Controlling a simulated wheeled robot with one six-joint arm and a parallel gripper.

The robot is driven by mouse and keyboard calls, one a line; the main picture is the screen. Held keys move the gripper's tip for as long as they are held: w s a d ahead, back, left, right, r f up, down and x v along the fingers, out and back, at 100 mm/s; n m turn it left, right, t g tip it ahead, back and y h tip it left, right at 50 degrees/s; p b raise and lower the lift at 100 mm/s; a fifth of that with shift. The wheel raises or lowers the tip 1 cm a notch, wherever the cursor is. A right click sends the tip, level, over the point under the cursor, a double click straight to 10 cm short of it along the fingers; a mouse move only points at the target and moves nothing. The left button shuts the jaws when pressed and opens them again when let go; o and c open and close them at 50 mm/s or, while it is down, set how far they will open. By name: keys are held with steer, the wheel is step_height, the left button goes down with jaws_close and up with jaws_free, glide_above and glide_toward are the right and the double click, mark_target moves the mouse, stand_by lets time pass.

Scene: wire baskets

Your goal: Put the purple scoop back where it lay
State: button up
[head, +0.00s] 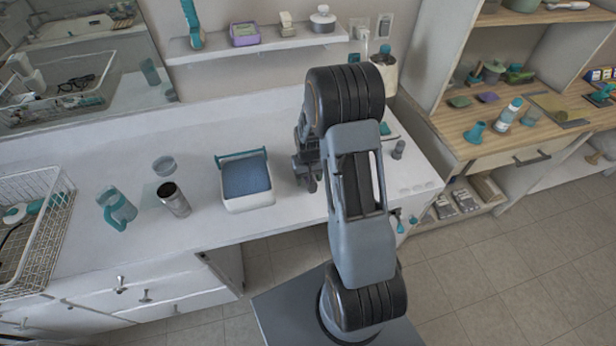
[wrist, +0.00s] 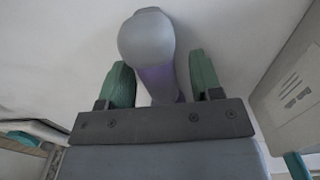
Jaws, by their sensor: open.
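In the wrist view, a thing with a pale grey rounded end and a purple part, which looks like the purple scoop (wrist: 158,82), lies between the two green-tipped fingers of my gripper (wrist: 160,68). The fingers stand apart, one on each side of it, and a gap shows at the left finger. I cannot tell if the right finger touches it. In the head view my gripper (head: 308,176) is low over the white counter (head: 200,230), right of the white basket, partly hidden by my arm. The scoop cannot be made out there.
A wall shelf (head: 262,45) is behind. A box-like pale thing (wrist: 295,95) stands right in the wrist view.

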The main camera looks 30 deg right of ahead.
steer(key=shift+r, duration=0.2)
stand_by(0.6)
steer(key=shift+r+p, duration=2.7)
steer(key=shift+r, duration=1.1)
step_height(320, 180, up, 14)
steer(key=b, duration=0.1)
steer(key=shift+b, duration=0.4)
steer(key=shift+f, duration=0.1)
